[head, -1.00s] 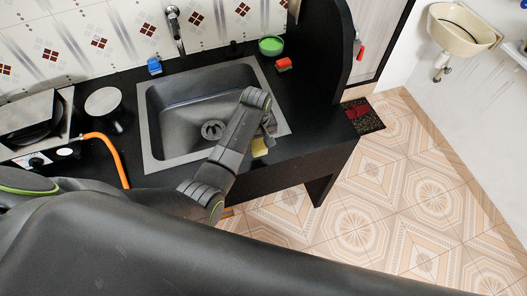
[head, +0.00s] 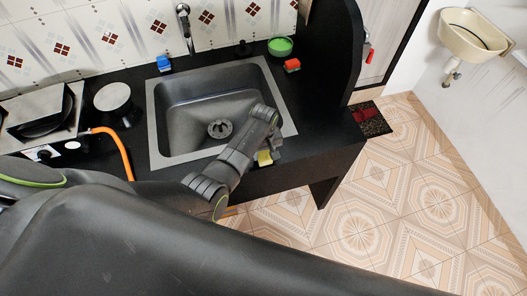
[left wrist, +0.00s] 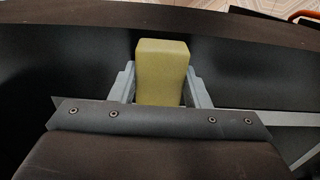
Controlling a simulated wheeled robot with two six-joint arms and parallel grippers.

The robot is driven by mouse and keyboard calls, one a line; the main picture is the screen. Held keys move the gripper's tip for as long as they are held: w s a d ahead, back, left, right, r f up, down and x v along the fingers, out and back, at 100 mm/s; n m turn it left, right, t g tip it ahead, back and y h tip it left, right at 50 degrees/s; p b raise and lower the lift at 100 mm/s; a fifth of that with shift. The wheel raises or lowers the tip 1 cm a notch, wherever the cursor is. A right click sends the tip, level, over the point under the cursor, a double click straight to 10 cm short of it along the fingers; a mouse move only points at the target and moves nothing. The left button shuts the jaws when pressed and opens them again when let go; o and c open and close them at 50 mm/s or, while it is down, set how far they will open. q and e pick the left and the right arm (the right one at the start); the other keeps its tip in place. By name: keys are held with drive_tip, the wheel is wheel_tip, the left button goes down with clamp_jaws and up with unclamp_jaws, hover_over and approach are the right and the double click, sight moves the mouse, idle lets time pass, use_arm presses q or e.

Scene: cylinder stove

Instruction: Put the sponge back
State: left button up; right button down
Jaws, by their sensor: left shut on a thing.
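A yellow sponge (head: 265,158) is held in my left gripper (head: 273,149), near the front right corner of the sink. In the left wrist view the sponge (left wrist: 162,72) stands upright between the two grey fingers of my left gripper (left wrist: 160,88), which press on its sides. In the head view the wrist hides part of the gripper and sponge. I cannot tell the sponge's height over the counter's front strip. My right gripper is not in view.
The black counter (head: 318,120) holds a sink (head: 190,110), a blue block (head: 163,63), a red block (head: 292,65), a green bowl (head: 281,46) and a stove (head: 40,115) with an orange hose (head: 122,150). A tall black panel (head: 335,50) bounds the right.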

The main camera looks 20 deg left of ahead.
sight(264, 153)
use_arm(q)
drive_tip(key=o, duration=1)
drive_tip(key=shift+f, duration=0.1)
drive_tip(key=shift+o, duration=0.2)
drive_tip(key=shift+r, duration=0.3)
wheel_tip(264, 153, up, 12)
drive_tip(key=shift+f, duration=0.15)
